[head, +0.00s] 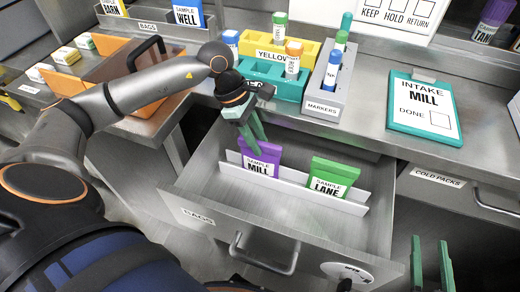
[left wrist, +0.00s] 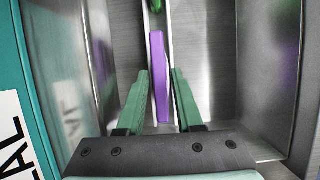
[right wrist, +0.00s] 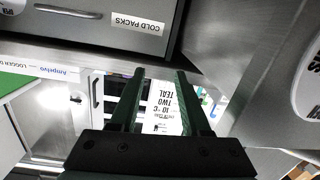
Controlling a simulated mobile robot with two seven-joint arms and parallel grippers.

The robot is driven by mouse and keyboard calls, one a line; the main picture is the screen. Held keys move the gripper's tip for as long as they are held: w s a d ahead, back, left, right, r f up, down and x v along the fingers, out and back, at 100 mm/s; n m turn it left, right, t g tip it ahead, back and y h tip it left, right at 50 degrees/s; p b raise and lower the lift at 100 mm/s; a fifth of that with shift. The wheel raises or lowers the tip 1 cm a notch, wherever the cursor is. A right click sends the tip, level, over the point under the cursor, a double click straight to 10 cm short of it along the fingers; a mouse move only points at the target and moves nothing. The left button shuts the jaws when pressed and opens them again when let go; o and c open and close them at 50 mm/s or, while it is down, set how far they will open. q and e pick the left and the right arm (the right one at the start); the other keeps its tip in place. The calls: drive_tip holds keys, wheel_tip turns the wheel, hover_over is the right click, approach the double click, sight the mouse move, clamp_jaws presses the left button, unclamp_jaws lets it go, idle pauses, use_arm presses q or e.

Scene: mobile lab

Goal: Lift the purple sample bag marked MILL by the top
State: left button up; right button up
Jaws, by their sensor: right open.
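The purple sample bag marked MILL (head: 261,160) stands upright in the open drawer, against a low divider, to the left of a green bag marked LANE (head: 333,177). My left gripper (head: 256,138) is just above and behind the purple bag's top. In the left wrist view the purple bag (left wrist: 159,80) shows edge-on between the two green fingers (left wrist: 160,92), with a gap on each side. My right gripper (head: 432,262) is low at the right of the head view; in the right wrist view its fingers (right wrist: 158,90) are apart with nothing between them.
The open drawer (head: 200,200) has a low divider (head: 300,188) across it. Above are a teal tray (head: 262,80), a marker rack (head: 327,95) and a teal INTAKE MILL board (head: 424,108). The drawer's front part is clear.

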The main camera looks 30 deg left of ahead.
use_arm(q)
drive_tip(key=shift+c, duration=0.3)
clamp_jaws()
idle(1.1)
